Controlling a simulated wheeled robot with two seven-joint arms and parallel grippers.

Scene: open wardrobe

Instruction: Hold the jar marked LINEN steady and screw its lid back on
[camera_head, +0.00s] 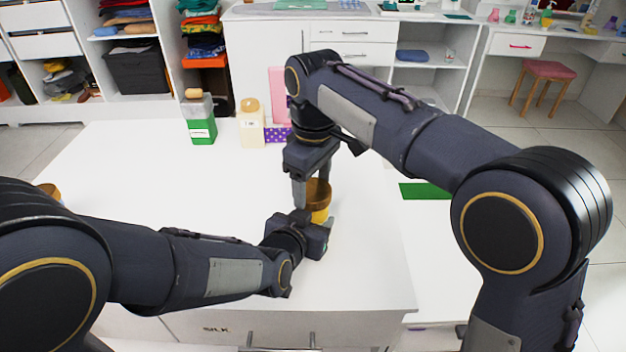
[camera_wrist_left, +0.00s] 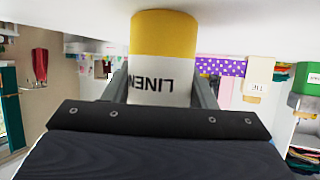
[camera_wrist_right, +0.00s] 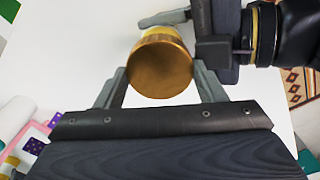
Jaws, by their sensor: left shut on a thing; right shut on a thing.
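The LINEN jar (camera_wrist_left: 162,50), yellow with a white label, stands on the white table. It shows upside down in the left wrist view, its label between my left fingers. In the head view its yellow side (camera_head: 320,214) shows just above my left gripper (camera_head: 312,226), which is shut around it. The brown lid (camera_head: 318,190) is at the jar's top, between the fingers of my right gripper (camera_head: 312,184), which comes down from above and is shut on it. The right wrist view shows the lid's round top (camera_wrist_right: 160,68). I cannot tell how far the lid is threaded.
A green-and-grey container (camera_head: 201,130), a cream jar (camera_head: 251,130) and a purple dotted box (camera_head: 277,134) stand at the table's back. A brown-topped item (camera_head: 49,190) is partly hidden at the left. The table's middle left is clear; its right edge is near the jar.

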